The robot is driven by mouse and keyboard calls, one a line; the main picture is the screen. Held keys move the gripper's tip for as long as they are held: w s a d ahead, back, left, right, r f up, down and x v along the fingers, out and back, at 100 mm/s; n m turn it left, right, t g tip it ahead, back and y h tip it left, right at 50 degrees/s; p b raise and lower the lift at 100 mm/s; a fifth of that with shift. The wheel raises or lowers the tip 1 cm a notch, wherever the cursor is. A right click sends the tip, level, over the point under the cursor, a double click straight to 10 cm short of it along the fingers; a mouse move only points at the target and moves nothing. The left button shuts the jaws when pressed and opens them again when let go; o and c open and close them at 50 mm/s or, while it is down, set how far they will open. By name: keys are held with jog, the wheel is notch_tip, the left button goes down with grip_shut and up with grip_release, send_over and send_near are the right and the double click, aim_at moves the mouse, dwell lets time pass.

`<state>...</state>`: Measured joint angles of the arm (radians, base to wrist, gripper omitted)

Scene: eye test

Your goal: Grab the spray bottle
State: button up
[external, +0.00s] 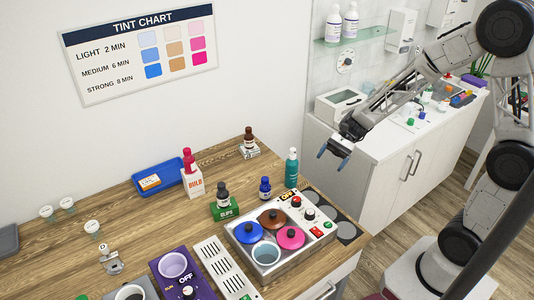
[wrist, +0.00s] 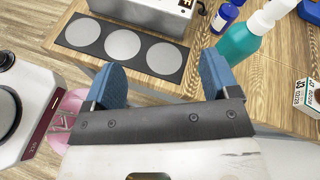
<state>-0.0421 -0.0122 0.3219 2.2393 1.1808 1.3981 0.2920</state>
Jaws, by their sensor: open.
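The spray bottle (external: 291,170) looks to be the teal bottle with a pale top, upright on the wooden counter behind the hot-pot unit. In the wrist view the teal bottle (wrist: 238,44) is at the upper right, beyond and to the right of my right fingertip. My gripper (external: 333,151) is up in the air to the right of the bottle, apart from it. In the wrist view my gripper (wrist: 161,74) has its blue fingers wide apart with nothing between them.
A metal unit (external: 268,274) with coloured lids stands in front of the bottle. A small blue bottle (external: 265,187) is close on its left. A black mat with grey discs (wrist: 122,45) lies near the counter edge. A white cabinet (external: 375,170) stands to the right.

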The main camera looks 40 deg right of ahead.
aim_at(291, 173)
jog(key=w+a+f+m+t+y, duration=0.3)
jog(key=w+f+m, duration=0.3)
jog(key=w, duration=0.3)
jog(key=shift+f+y, duration=0.7)
jog(key=shift+y, duration=0.2)
jog(key=shift+w, duration=0.1)
jog(key=shift+a, duration=1.3)
jog(key=shift+a, duration=0.15)
jog(key=shift+a, duration=2.45)
jog(key=c, duration=1.1)
